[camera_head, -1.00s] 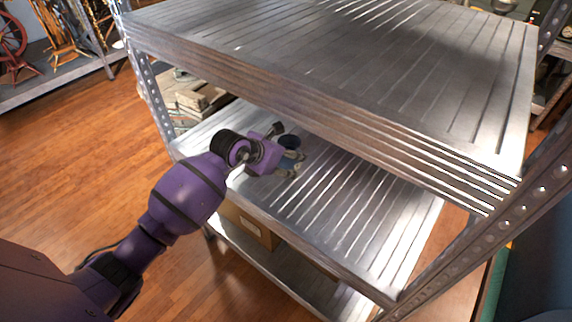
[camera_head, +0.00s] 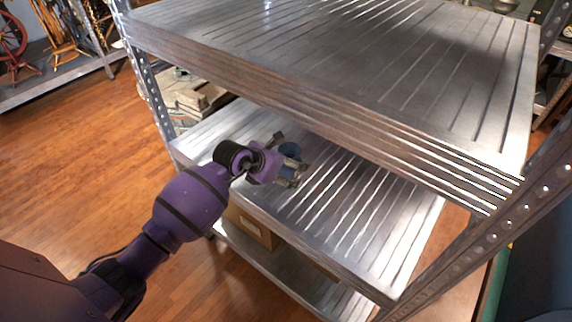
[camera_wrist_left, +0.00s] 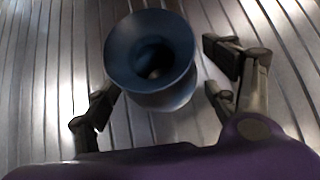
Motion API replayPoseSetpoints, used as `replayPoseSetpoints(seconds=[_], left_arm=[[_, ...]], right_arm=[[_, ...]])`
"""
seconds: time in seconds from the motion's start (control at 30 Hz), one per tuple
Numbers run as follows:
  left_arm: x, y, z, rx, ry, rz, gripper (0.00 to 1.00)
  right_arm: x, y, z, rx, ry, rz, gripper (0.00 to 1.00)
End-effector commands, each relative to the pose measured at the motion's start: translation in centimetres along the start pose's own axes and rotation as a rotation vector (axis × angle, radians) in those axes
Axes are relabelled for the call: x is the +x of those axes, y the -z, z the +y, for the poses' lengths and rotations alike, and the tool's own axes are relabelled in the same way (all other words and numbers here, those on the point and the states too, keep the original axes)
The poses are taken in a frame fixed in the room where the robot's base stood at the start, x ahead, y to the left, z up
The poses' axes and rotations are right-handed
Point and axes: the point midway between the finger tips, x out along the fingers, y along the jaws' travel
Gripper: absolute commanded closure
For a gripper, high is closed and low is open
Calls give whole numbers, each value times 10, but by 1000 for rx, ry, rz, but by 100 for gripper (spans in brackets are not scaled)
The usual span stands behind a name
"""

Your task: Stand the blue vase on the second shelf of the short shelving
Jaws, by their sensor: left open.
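The blue vase (camera_head: 290,150) stands upright on the middle shelf (camera_head: 345,225) of the metal shelving, near its front left part. My left gripper (camera_head: 293,175) is open around the vase's lower part, and its fingers and purple wrist hide part of it. In the left wrist view the vase (camera_wrist_left: 150,55) shows its flared round mouth from above, between the open fingers of the gripper (camera_wrist_left: 160,105). A gap shows between the vase and the fingers on the right. My right gripper is not in view.
The upper shelf (camera_head: 330,65) overhangs the back of the middle shelf. The middle shelf is bare to the right of the vase. A cardboard box (camera_head: 250,225) sits on the lowest shelf. A perforated post (camera_head: 490,230) stands at the front right.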

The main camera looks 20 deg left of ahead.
Motion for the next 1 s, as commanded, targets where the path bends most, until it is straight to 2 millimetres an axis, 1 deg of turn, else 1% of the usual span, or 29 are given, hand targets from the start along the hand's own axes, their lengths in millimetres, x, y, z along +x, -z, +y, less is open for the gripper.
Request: replayPoseSetpoints(seconds=[0.13, 0.23, 0.37, 0.5, 0.6, 0.7, 0.83, 1.0], left_arm=[[-4, -4, 0, 0, 0, -2, 21], [-16, -2, 1, 2, -2, 0, 21], [-42, -3, 1, 3, -2, -1, 21], [-74, -2, 1, 3, -3, -1, 21], [-93, -2, 0, 2, -1, 0, 21], [-108, -2, 1, 2, -1, -1, 21], [-119, -2, 0, 1, 0, 0, 21], [-123, -2, 0, 0, 0, 0, 21]], right_arm=[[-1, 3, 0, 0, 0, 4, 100], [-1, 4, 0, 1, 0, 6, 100], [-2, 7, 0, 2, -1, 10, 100], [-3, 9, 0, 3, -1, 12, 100], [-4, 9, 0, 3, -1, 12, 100], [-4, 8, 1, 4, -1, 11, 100], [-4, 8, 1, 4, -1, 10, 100], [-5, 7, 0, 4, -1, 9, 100]])
